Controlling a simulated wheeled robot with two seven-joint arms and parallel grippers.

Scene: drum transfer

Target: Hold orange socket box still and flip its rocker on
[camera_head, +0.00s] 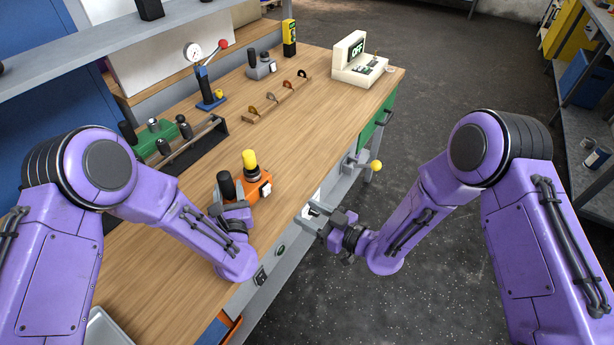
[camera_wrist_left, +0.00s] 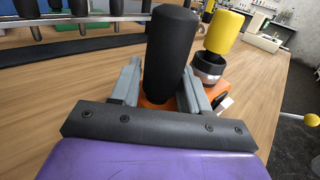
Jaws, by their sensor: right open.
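The orange socket box (camera_head: 262,186) stands on the wooden bench, with a yellow-topped plug (camera_head: 250,161) and a black upright grip (camera_head: 226,185) on it. Its pale rocker (camera_head: 267,196) is on the side facing right; its tilt is too small to tell. The left wrist view shows the rocker (camera_wrist_left: 224,102) partly cut off by a finger. My left gripper (camera_head: 229,206) has its fingers closed against both sides of the black grip (camera_wrist_left: 170,58). My right gripper (camera_head: 312,222) is open and empty by the bench's front edge, right of and apart from the box.
A cream device (camera_head: 352,72) with a green OFF display stands at the bench's far end. A gauge press (camera_head: 207,88), a rack of hooks (camera_head: 277,99) and a grey box (camera_head: 262,68) stand farther back. A yellow knob (camera_head: 376,166) juts from the bench front. Bench between is clear.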

